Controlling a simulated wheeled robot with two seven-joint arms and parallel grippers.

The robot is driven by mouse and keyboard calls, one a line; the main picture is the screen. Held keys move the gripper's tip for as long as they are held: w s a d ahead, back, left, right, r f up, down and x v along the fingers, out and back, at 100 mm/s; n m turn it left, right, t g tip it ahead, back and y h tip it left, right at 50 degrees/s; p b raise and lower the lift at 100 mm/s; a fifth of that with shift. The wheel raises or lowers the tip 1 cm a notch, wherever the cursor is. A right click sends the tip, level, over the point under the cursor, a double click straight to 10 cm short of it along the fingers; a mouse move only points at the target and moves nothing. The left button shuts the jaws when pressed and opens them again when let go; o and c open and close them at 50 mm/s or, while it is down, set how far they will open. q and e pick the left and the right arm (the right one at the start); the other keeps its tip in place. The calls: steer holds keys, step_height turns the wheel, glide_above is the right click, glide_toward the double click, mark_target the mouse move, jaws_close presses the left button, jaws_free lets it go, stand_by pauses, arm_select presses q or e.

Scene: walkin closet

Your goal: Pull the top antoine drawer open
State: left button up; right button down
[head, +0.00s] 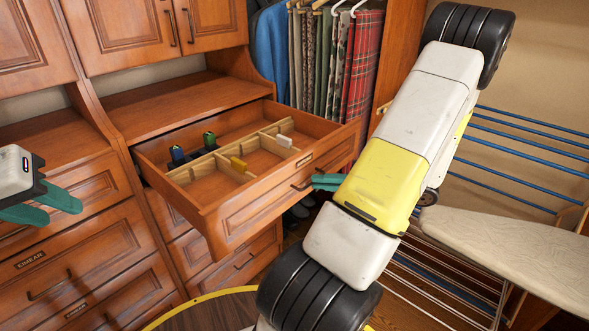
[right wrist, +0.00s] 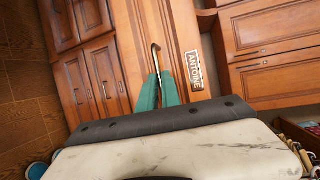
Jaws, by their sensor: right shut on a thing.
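The top antoine drawer (head: 235,232) stands well open from the wooden cabinet in the head view. Its front bears an ANTOINE label (right wrist: 194,71) in the right wrist view. The drawer's dark curved handle (right wrist: 155,52) runs between the teal fingers of my right gripper (right wrist: 157,80), which are shut on it. In the head view my right gripper (head: 326,182) is at the drawer front, partly hidden by my arm. My left gripper (head: 62,211) is at the left edge of the head view, its fingers apart and empty, away from the drawer.
Wooden dividers (head: 222,165) and several small items lie inside the drawer. Clothes (head: 335,60) hang behind it. An ironing board (head: 515,245) and a drying rack (head: 530,150) stand at the right. An EIMEAR drawer (head: 85,245) is at the left.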

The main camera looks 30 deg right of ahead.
steer(key=c, duration=1.6)
jaws_free()
steer(key=shift+o, duration=0.2)
steer(key=v, duration=0.7)
steer(key=shift+s+d, duration=0.25)
steer(key=shift+d, duration=0.05)
steer(key=shift+a+r, duration=0.1)
steer(key=shift+r, duration=0.05)
